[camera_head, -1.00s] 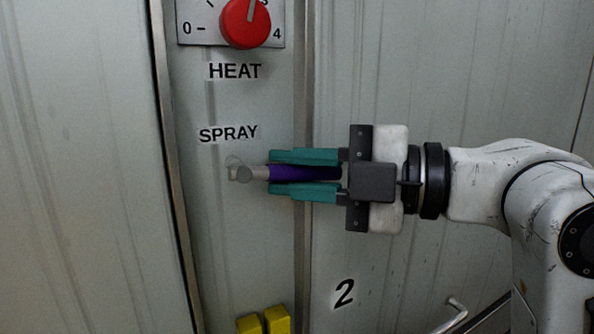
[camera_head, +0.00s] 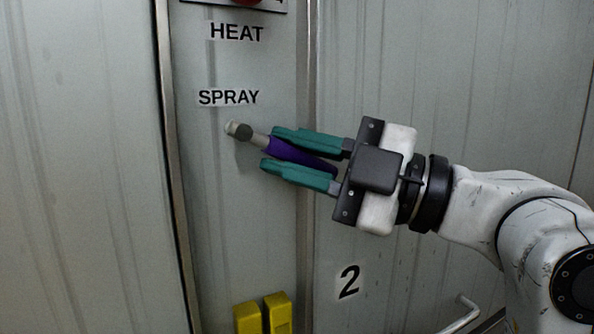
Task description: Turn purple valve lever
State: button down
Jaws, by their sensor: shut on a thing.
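The purple valve lever (camera_head: 290,154) sits on the narrow grey panel below the SPRAY label. Its metal pivot end (camera_head: 240,131) is at the upper left, and the purple handle slopes down to the right from it. My gripper (camera_head: 269,150) comes from the right, tilted along the lever, with one teal finger above the purple handle and one below. It is shut on the handle. The handle's far right end is partly hidden by the fingers and the gripper body.
The HEAT label and the lower edge of a red knob (camera_head: 246,2) are above. Two yellow blocks (camera_head: 263,316) are on the panel below. The wall panel at left is bare.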

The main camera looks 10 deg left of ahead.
jog(key=shift+f, duration=0.1)
jog(key=c, duration=1.1)
grip_release()
jog(key=b+v, duration=0.1)
jog(key=v, duration=1)
jog(key=shift+w, duration=0.1)
